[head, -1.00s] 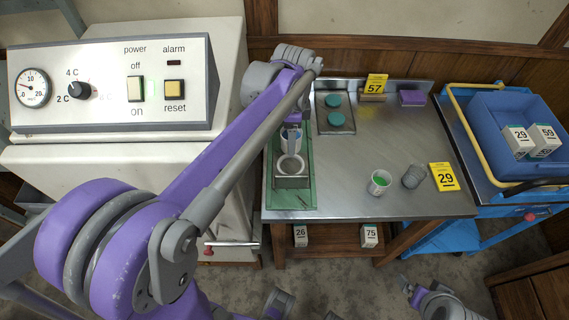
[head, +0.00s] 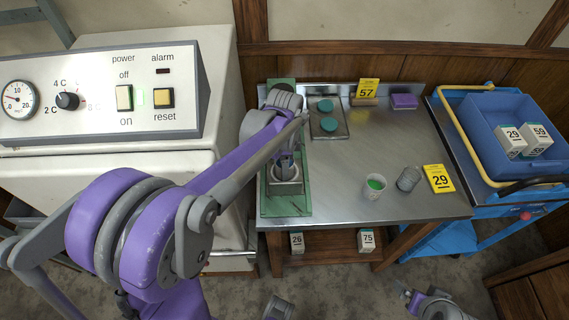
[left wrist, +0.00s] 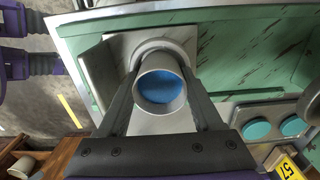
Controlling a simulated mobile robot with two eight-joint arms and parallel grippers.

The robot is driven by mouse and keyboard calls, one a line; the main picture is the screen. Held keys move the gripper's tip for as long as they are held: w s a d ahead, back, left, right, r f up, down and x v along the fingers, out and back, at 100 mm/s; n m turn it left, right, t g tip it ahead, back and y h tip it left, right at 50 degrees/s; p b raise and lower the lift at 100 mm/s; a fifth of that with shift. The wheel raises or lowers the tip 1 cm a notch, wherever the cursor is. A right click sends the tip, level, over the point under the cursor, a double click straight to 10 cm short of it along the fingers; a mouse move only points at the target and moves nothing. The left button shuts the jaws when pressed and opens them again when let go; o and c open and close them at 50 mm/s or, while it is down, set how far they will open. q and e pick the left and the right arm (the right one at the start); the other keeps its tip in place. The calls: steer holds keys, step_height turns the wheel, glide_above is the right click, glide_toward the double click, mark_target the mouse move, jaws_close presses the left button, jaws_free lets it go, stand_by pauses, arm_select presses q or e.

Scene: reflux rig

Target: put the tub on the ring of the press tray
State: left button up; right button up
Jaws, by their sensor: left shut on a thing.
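The tub (left wrist: 160,88) is a pale cup with blue contents, held between the two fingers of my left gripper (left wrist: 163,95) in the left wrist view. The pale ring (left wrist: 164,43) shows just behind the tub, which hides part of it. I cannot tell whether they touch. In the head view the ring (head: 285,171) sits on the grey press tray (head: 285,188), with my left gripper (head: 284,160) over it. My arm covers much of the tub there. My right gripper (head: 404,291) is small at the lower right, apart from the table.
The press tray stands on a green base (head: 285,208). A cup with green contents (head: 375,186), a grey cup (head: 408,178) and a yellow 29 sign (head: 438,178) stand to the right. A plate with teal discs (head: 328,121) lies behind. The table's middle is clear.

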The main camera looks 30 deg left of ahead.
arm_select(q)
steer(key=shift+s+f+b, duration=0.15)
steer(key=shift+f+b, duration=0.2)
steer(key=o, duration=1.4)
steer(key=shift+d, duration=0.1)
steer(key=shift+o, duration=0.2)
steer(key=shift+r, duration=0.3)
step_height(320, 180, up, 12)
steer(key=p, duration=0.2)
steer(key=s+d+f+n+t, duration=0.2)
steer(key=s+d+f+n, duration=0.1)
steer(key=s, duration=0.5)
steer(key=s+d+f+n+t, duration=0.3)
steer(key=s+f+n, duration=0.3)
steer(key=s+n, duration=0.2)
steer(key=shift+s+d+f+n, duration=0.15)
steer(key=shift+d+f+n, duration=0.05)
steer(key=shift+d+n, duration=0.1)
